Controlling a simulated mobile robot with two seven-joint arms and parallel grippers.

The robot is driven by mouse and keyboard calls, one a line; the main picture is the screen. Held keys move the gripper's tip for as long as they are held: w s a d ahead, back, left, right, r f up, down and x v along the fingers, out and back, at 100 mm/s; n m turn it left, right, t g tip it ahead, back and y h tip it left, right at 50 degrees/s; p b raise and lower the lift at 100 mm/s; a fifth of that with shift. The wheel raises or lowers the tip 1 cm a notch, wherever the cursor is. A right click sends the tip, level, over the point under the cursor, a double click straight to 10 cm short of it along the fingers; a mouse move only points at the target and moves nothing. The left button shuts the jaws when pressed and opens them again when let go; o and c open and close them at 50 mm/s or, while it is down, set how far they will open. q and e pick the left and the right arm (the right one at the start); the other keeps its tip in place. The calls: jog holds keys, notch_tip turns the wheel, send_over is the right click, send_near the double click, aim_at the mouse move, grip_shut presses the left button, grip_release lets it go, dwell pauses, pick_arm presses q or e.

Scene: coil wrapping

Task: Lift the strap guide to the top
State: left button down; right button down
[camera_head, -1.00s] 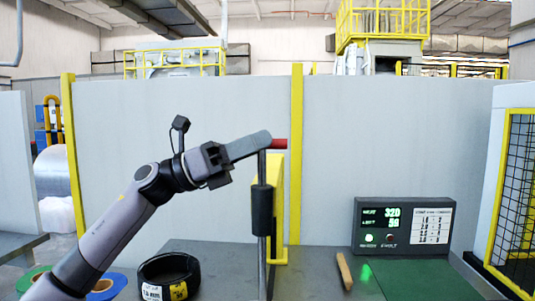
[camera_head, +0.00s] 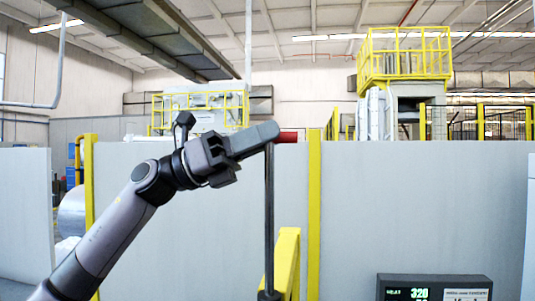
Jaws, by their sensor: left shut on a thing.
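The strap guide shows as an upright dark rod (camera_head: 269,215) with a short red handle (camera_head: 288,137) at its top, pointing right. My left gripper (camera_head: 268,133) comes in from the left and is shut on the handle end of the strap guide; the fingers hide part of the grip. The rod runs straight down from the gripper into the top of a dark sleeve (camera_head: 268,295) at the bottom edge, where the view cuts it off. A long length of rod shows above the sleeve. My right gripper is not in view.
A yellow bracket (camera_head: 288,258) stands just right of the rod, well below the gripper. A display box (camera_head: 434,289) shows at the lower right. A grey partition (camera_head: 420,205) with a yellow post (camera_head: 314,215) stands behind. The space above the gripper looks clear.

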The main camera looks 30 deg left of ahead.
pick_arm(q)
jog(key=shift+a+r, duration=0.15)
jog(key=shift+r, duration=0.35)
jog(key=shift+s+r, duration=0.1)
jog(key=shift+r, duration=0.05)
jog(key=c, duration=1.1)
grip_release()
jog(key=shift+o, duration=0.2)
jog(key=shift+f, duration=0.3)
jog(key=b+v, duration=0.2)
jog(key=v, duration=0.5)
jog(key=shift+b, duration=0.4)
